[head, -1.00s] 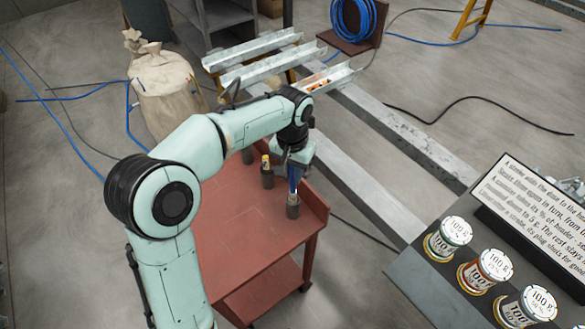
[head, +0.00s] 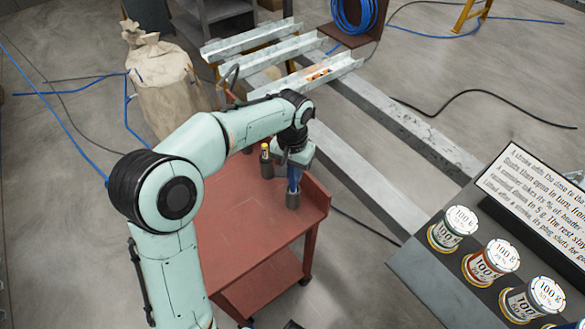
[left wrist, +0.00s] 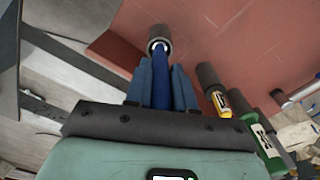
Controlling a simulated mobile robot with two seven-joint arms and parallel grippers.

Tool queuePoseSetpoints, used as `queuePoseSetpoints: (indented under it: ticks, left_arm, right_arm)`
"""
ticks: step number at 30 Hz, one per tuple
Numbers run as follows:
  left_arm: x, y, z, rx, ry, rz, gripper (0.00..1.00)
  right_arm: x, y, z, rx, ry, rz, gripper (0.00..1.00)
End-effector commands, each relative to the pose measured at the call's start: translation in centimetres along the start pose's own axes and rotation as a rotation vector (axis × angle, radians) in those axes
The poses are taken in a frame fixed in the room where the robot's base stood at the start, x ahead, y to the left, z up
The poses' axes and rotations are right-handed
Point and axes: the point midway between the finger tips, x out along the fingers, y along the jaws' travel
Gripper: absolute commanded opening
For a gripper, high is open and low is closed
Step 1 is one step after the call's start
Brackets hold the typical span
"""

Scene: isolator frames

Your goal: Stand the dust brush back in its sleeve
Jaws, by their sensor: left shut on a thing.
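The dust brush (left wrist: 161,75) has a blue handle and shows between the fingers of my left gripper (left wrist: 161,70) in the left wrist view. My left gripper is shut on it. Its far end is at the mouth of a dark grey cylindrical sleeve (left wrist: 158,36), with a light ring at the rim. In the head view the sleeve (head: 292,200) stands near the right edge of the red cart, directly under the left gripper (head: 293,172), with the blue of the brush between them. How deep the brush sits is hard to tell. My right gripper is not in view.
Another dark sleeve holding a yellow-topped item (head: 266,158) stands beside on the red cart (head: 235,225); the wrist view also shows a green item (left wrist: 266,143). Weight canisters (head: 488,262) and a sign stand at the right. Metal channels (head: 300,75) lie behind. The cart's front is clear.

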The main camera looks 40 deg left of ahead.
Motion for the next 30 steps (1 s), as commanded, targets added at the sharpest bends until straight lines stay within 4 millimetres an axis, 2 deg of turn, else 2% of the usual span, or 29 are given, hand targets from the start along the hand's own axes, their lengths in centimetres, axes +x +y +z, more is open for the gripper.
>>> queuePoseSetpoints:
  ticks: [12,26,27,29,30]
  left_arm:
    - [2.2,0.0,0.0,0.0,-0.001,0.0,0.0]
    - [2.3,0.0,0.0,0.0,0.0,0.0,0.0]
    - [2.3,0.0,0.0,0.0,0.0,0.0,0.33]
    - [2.3,0.0,0.0,0.0,0.0,0.0,0.53]
    - [2.3,0.0,0.0,0.0,0.0,0.0,0.53]
  right_arm:
    - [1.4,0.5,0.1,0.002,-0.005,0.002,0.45]
    - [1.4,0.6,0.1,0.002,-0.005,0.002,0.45]
    - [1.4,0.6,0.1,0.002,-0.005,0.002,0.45]
    - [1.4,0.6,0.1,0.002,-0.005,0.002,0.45]
    - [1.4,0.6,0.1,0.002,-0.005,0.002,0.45]
